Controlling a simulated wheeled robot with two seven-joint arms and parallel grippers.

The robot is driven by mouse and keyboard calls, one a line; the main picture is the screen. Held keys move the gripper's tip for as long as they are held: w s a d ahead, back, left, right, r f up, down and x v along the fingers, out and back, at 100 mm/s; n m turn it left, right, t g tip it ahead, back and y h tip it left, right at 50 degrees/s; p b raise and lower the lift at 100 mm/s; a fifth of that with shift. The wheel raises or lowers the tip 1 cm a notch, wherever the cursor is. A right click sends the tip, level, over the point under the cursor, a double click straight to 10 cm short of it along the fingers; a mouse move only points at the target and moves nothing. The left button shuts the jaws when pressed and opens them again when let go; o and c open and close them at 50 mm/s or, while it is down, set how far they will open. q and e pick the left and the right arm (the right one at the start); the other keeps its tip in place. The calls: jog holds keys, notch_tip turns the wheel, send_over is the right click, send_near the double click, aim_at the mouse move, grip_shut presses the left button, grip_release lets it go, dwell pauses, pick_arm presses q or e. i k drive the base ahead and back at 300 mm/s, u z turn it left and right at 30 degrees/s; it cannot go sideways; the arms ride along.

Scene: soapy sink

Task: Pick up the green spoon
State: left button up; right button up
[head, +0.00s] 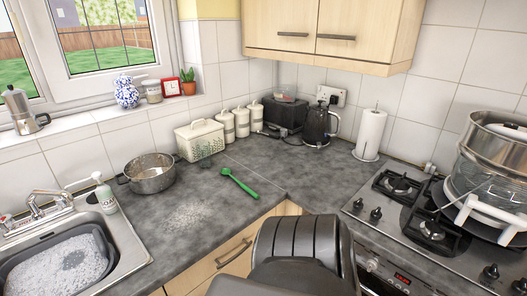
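The green spoon (240,183) lies flat on the dark grey worktop (205,190), near the inner corner of the counter. Its round head points to the back left and its handle runs toward the front right. Nothing touches or covers it. Neither of my grippers shows in the head view. A dark, ridged part, which looks like my own arm, fills the bottom middle, in front of the counter and apart from the spoon.
A metal pot (150,174) and a cream bread bin (199,140) stand behind the spoon to the left. The sink (128,246) holds a soapy grey basin (62,262). A gas hob (400,215) with a steamer (490,165) is at right. The worktop around the spoon is clear.

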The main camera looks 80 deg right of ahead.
aim_at(226, 172)
jog(key=k, duration=0.6)
jog(key=z, duration=1)
jog(key=i, duration=1.05)
jog(key=z, duration=0.65)
